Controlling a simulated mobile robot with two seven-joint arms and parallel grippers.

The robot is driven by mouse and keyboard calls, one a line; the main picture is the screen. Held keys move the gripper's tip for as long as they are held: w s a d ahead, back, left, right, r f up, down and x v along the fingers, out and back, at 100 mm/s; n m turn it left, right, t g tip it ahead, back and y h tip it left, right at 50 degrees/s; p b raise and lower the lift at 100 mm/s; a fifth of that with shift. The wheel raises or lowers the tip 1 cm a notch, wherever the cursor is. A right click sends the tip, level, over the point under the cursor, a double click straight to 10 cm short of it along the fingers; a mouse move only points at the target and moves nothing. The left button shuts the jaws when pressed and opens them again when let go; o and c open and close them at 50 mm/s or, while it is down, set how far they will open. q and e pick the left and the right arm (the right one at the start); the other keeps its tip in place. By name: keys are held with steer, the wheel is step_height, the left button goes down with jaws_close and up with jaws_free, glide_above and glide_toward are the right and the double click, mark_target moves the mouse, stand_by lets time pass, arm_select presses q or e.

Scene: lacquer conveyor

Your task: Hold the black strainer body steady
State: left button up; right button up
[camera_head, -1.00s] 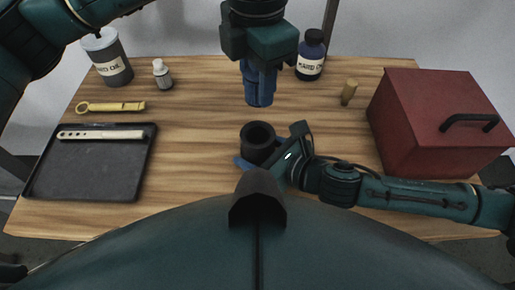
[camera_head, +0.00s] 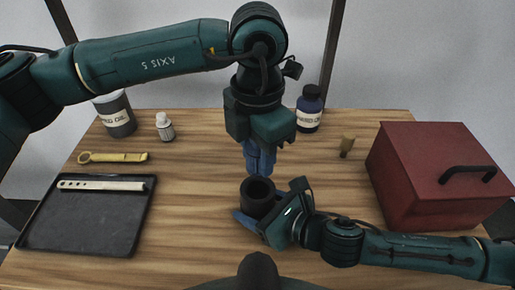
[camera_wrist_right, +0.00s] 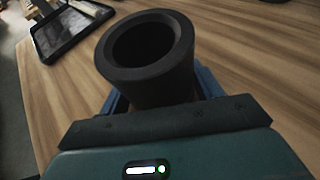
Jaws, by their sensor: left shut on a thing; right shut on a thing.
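The black strainer body (camera_head: 257,199) stands upright on the table as a short open-topped cylinder. My right gripper (camera_head: 259,208) is shut on it from the right and low down, with blue fingers on its sides. In the right wrist view the strainer body (camera_wrist_right: 150,60) shows a thick rim and a dark hollow, with the blue fingers on both sides. My left gripper (camera_head: 260,163) points straight down just above the strainer's opening. Its blue fingers are close together on something they hide; I cannot make out what. Whether it touches the rim is unclear.
A dark tray (camera_head: 88,226) with a pale flat tool (camera_head: 101,185) lies at left, a yellow wrench (camera_head: 113,157) behind it. A grey tin (camera_head: 116,118), white bottle (camera_head: 165,128), dark blue bottle (camera_head: 309,110) and small brass piece (camera_head: 347,145) stand farther back. A red box (camera_head: 437,177) stands right.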

arm_select(q)
glide_above(258, 179)
steer(key=s, duration=0.2)
steer(key=shift+s+f, duration=0.15)
steer(key=shift+f, duration=2.2)
steer(key=shift+f, duration=1)
steer(key=o, duration=1.1)
steer(key=shift+s+f, duration=0.1)
steer(key=shift+f, duration=0.05)
steer(key=shift+c, duration=0.2)
step_height(258, 179, up, 12)
steer(key=shift+r, duration=0.15)
arm_select(e)
steer(key=o, duration=1.3)
steer(key=shift+c, duration=0.2)
